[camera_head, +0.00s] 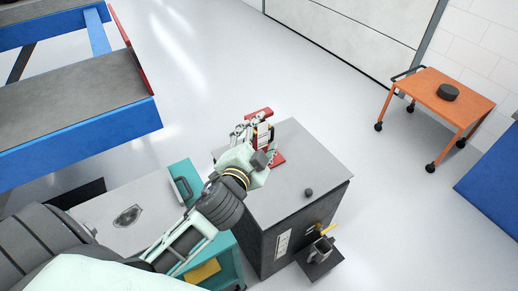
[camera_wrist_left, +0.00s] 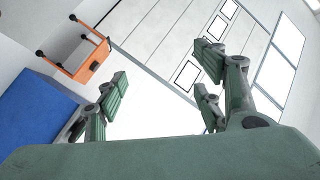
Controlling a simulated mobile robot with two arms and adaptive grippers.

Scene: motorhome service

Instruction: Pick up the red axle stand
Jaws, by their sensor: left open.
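The red axle stand (camera_head: 278,159) stands on the grey top of a dark cabinet (camera_head: 310,175). Its red top and part of its base show in the head view; my gripper hides much of its middle. My left gripper (camera_head: 252,131) is over the near-left side of the stand, overlapping it in the picture. I cannot tell whether they touch. In the left wrist view the fingers of my left gripper (camera_wrist_left: 160,88) are spread apart with nothing between them, and the stand does not show there. My right gripper is not in view.
A small dark round object (camera_head: 308,191) lies on the cabinet top. A side holder with a cup (camera_head: 321,250) is at its front right. A teal cart (camera_head: 228,262) is beside it. An orange trolley (camera_head: 455,98) stands far right. A blue-sided platform (camera_head: 80,135) is upper left.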

